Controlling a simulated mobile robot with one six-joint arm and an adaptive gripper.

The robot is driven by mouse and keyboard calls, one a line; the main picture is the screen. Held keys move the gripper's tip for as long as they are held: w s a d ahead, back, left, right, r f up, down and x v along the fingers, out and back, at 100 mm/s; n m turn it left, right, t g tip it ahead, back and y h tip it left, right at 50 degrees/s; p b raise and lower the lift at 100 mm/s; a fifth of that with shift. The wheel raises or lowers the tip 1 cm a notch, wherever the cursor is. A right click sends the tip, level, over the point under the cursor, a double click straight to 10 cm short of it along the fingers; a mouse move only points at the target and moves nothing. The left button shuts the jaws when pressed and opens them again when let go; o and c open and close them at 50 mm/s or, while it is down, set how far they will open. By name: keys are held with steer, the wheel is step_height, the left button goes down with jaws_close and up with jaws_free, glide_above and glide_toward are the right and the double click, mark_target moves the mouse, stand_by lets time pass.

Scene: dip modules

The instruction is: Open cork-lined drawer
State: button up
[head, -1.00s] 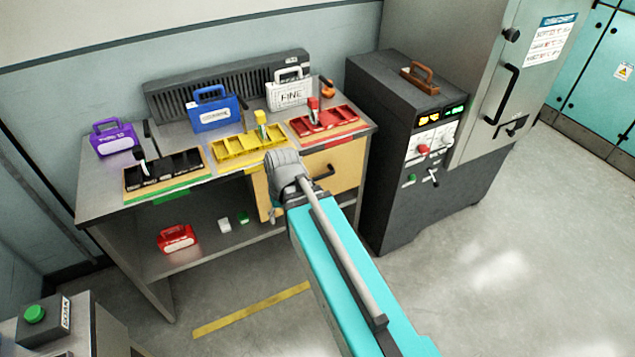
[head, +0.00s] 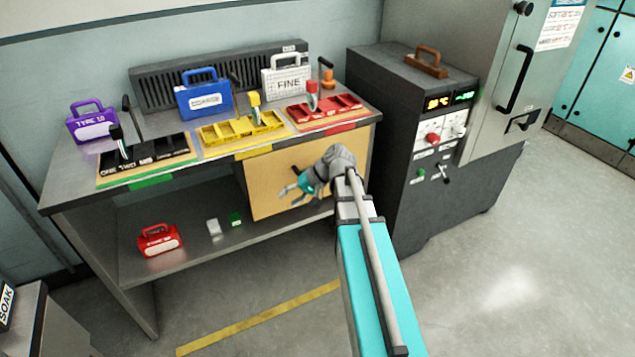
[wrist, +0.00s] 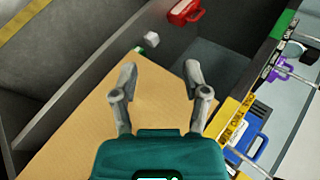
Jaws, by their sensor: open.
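The drawer's tan front (head: 264,200) is below the right half of the bench. It looks closed, and its inside and any cork lining are hidden. My gripper (head: 286,190) is in front of this panel in the head view, its fingers pointing left. In the wrist view the two fingers of my gripper (wrist: 160,72) are spread wide with nothing between them. The tan panel (wrist: 80,125) lies behind and to the left of them there.
The bench top holds black (head: 145,162), yellow (head: 240,128) and red (head: 325,110) trays and several cases. A red case (head: 158,240) sits on the lower shelf. A dark machine cabinet (head: 400,150) stands close on the right. The floor in front is clear.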

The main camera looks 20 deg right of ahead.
steer(key=w+d+f+m+t+y+b, duration=0.2)
steer(key=d+t+b, duration=0.3)
steer(key=d+b, duration=0.5)
steer(key=w+d+f+m+t+y+b, duration=0.1)
steer(key=w+d+f+t+y+b, duration=0.1)
steer(key=d+b, duration=0.8)
steer(key=d+f+t+y, duration=0.1)
steer(key=d+f+t, duration=0.1)
steer(key=d, duration=0.3)
steer(key=shift+w+d+f+m+t+y, duration=0.15)
steer(key=shift+w+f+m+t+y, duration=0.15)
steer(key=shift+w+f+m+t, duration=0.15)
steer(key=shift+r, duration=0.1)
steer(key=p+x, duration=0.1)
steer(key=x, duration=1.3)
steer(key=shift+s, duration=0.1)
jaws_close()
